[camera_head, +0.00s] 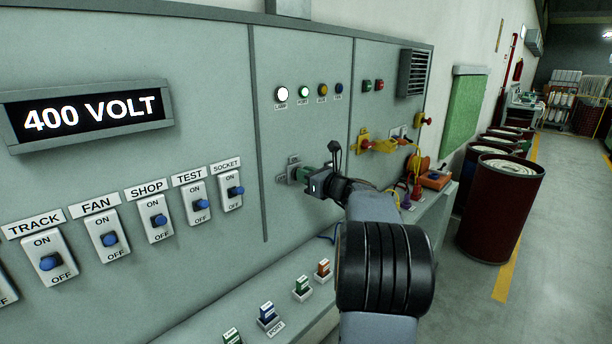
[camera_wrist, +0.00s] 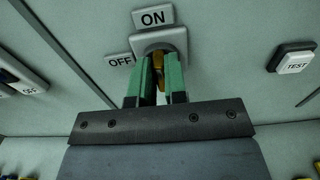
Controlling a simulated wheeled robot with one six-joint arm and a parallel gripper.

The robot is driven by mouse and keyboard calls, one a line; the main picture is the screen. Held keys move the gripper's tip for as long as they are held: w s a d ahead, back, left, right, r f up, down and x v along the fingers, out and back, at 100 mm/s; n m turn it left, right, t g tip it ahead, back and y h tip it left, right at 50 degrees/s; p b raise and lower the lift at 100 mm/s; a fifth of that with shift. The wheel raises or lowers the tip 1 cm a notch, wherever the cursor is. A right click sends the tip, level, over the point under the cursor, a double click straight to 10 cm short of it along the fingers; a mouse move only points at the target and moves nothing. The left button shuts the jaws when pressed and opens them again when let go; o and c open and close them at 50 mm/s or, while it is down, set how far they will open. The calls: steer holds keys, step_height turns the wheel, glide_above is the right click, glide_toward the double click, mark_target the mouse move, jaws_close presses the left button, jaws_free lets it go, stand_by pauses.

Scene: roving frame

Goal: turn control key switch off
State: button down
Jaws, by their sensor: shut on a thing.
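The control key switch (camera_wrist: 160,40) has a grey round collar on the panel, with an ON label (camera_wrist: 153,17) above it and an OFF label (camera_wrist: 119,60) to its left. My gripper (camera_wrist: 160,82) is shut on the brass-coloured key (camera_wrist: 159,64), its two green fingers on either side of it, close to the collar. The key is mostly hidden by the fingers, so its exact angle is hard to tell. In the head view my gripper (camera_head: 300,174) reaches the panel below the row of lamps, and the key is hidden there.
A white TEST button (camera_wrist: 296,62) is right of the switch in the wrist view. In the head view, blue toggle switches (camera_head: 202,204) line the panel at left, and yellow-and-red devices (camera_head: 366,144) are mounted at right. Dark red drums (camera_head: 500,212) stand on the floor.

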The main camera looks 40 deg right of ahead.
steer(key=shift+f+b, duration=0.1)
steer(key=shift+b, duration=0.25)
steer(key=shift+s+a+f+n+b, duration=0.1)
steer(key=shift+a+f+n+b, duration=0.05)
steer(key=shift+n+b, duration=2.95)
steer(key=shift+w+a+f+n+b, duration=0.1)
steer(key=shift+a+n+b, duration=0.05)
steer(key=shift+n+b, duration=2.9)
steer(key=shift+s+a+f+n+b, duration=0.1)
steer(key=shift+a+f+n+b, duration=0.05)
steer(key=shift+n+b, duration=2.9)
steer(key=c, duration=1.1)
jaws_free()
steer(key=shift+c, duration=0.2)
